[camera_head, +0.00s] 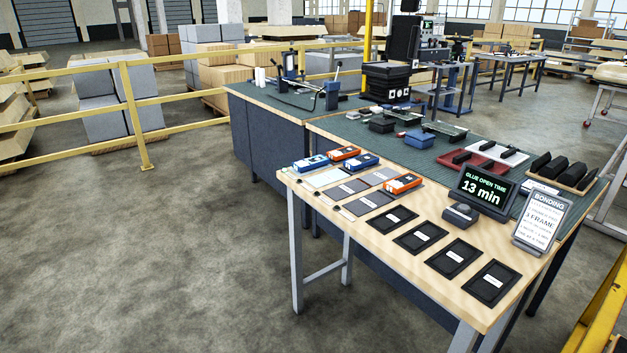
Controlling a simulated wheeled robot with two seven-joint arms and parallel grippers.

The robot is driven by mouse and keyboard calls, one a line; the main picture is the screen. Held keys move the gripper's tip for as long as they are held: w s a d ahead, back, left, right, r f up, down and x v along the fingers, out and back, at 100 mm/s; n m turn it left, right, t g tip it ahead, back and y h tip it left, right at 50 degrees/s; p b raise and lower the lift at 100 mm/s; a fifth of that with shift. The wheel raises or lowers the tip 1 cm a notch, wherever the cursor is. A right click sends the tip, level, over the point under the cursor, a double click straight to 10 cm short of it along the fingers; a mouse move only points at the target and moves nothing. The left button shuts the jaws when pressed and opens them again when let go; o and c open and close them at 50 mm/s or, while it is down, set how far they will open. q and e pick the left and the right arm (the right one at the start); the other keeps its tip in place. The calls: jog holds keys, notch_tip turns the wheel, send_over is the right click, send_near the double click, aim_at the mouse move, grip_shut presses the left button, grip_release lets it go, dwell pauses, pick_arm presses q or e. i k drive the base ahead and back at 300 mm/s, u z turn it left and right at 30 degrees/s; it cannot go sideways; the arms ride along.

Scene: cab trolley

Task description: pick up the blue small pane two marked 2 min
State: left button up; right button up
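Two small blue pieces lie at the back left of the light wooden table (470,305). One blue piece (311,163) is at the left corner, and the other blue piece (362,161) is to its right. Their white labels are too small to read, so I cannot tell which is marked 2 min. Two orange pieces lie close by: one orange piece (344,153) between and behind the blue ones, another orange piece (403,183) further right. Neither of my grippers is in view.
Grey panes (352,187) and several black frames (420,236) lie on the table. A display (485,190) reads "GLUE OPEN TIME 13 min". A bonding card (541,218) stands right of it. A green-topped bench (450,145) adjoins behind. Yellow rails (132,105) stand left; the floor in front is clear.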

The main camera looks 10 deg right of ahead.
aim_at(307, 165)
jog(key=u, duration=0.6)
jog(key=i, duration=1.3)
jog(key=z, duration=0.7)
